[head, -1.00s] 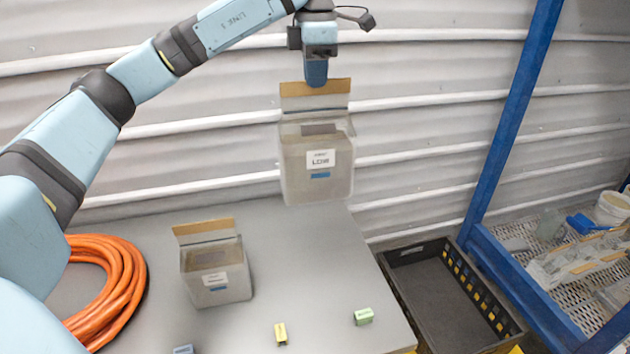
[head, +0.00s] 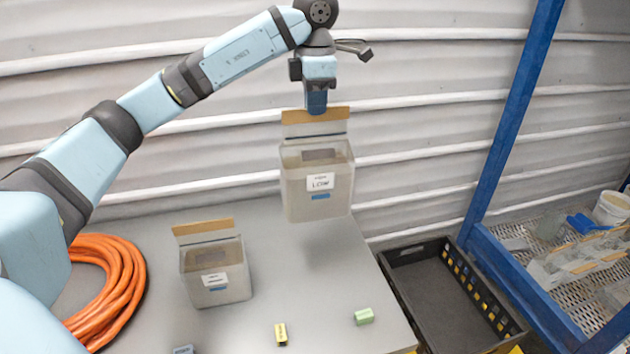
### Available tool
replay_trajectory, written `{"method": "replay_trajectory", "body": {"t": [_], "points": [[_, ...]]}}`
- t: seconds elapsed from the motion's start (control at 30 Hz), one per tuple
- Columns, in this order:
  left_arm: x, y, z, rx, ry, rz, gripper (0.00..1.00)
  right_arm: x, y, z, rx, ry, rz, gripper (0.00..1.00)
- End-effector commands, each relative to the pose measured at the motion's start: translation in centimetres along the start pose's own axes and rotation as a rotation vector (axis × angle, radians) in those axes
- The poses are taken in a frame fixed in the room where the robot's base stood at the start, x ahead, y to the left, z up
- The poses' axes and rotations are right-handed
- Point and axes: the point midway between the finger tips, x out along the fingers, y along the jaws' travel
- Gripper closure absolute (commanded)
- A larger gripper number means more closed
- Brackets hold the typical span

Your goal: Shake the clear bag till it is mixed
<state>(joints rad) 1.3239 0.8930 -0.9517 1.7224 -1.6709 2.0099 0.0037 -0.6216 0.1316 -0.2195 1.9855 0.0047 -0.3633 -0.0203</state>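A clear bag (head: 317,200) with a tan top strip and a white label hangs upright from my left gripper (head: 317,108). The gripper is shut on the strip at the bag's top edge. The bag is in the air above the back right part of the grey table (head: 300,265). A second similar clear bag (head: 217,290), also with a tan strip and a white label, stands on the table to the left. The contents of both bags look grey-beige, and I cannot tell how mixed they are. My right gripper is not in view.
A coiled orange hose (head: 120,290) lies at the table's left. Small green (head: 363,316), yellow (head: 281,334) and grey-blue (head: 183,350) blocks sit near the front. A black crate (head: 430,297) stands right of the table, beside a blue rack post (head: 510,120).

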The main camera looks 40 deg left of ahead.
Motion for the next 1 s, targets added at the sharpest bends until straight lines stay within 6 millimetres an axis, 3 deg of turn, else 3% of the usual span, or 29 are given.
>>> {"method": "replay_trajectory", "body": {"t": [0.3, 0.47, 0.57, 1.0], "points": [[-6.6, 0.1, -0.1, -0.003, -0.007, 0.006, 1.00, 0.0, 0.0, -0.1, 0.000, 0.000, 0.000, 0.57], [-8.6, 0.0, 0.0, -0.002, -0.004, 0.003, 1.00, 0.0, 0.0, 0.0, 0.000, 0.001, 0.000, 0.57], [-7.6, 0.0, 0.0, 0.000, 0.001, -0.002, 1.00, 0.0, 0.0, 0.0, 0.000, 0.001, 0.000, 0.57], [0.5, -0.1, 0.0, 0.001, 0.000, -0.003, 1.00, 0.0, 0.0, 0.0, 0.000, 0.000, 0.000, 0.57]]}}
